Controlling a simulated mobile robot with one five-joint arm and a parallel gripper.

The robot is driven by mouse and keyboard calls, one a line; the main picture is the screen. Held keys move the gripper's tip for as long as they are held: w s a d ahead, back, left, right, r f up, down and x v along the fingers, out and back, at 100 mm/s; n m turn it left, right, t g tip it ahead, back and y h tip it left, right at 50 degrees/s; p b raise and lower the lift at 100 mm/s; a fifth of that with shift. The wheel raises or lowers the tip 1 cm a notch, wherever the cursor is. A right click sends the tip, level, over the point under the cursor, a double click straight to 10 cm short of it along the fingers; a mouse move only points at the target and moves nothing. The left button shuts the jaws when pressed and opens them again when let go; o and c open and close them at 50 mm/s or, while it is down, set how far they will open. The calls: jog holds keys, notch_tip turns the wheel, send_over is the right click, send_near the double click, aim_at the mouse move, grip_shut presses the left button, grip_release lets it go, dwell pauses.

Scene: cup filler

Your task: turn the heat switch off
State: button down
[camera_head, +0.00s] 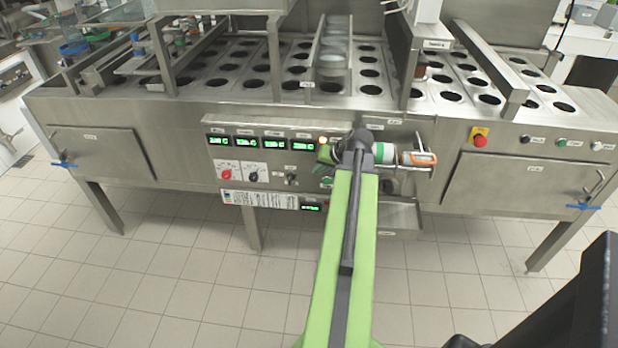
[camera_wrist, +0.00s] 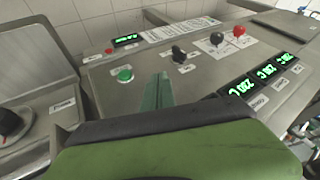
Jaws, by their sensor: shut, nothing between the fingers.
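The control panel (camera_head: 275,160) on the steel machine's front carries a red knob (camera_head: 227,174), a black knob (camera_head: 253,177) and a small black switch (camera_head: 291,178). The wrist view also shows the red knob (camera_wrist: 239,30), black knob (camera_wrist: 216,40) and small black switch (camera_wrist: 178,54). The labels are too small to read, so I cannot tell which is the heat switch. My gripper (camera_head: 324,154) is shut and empty at the panel's right side. In the wrist view its green fingers (camera_wrist: 160,80) point between the green button (camera_wrist: 125,74) and the small black switch, apparently touching neither.
Green-lit displays (camera_head: 303,143) sit above the knobs; they also show in the wrist view (camera_wrist: 265,72). A handle with an orange part (camera_head: 421,158) sticks out right of my arm. A red emergency button (camera_head: 480,141) is farther right. The tiled floor in front is clear.

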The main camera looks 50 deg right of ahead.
jog(key=b, duration=0.6)
send_near(292, 180)
jog(key=d+f, duration=0.3)
jog(key=f, duration=0.1)
jog(key=shift+s+f, duration=0.1)
jog(key=shift+s, duration=0.25)
jog(key=shift+w+a+r+p, duration=0.2)
jog(key=shift+w+a, duration=0.35)
jog(key=shift+w, duration=0.3)
jog(key=shift+w+a+r+p, duration=0.2)
jog(key=shift+w+a, duration=0.35)
jog(key=shift+w, duration=0.3)
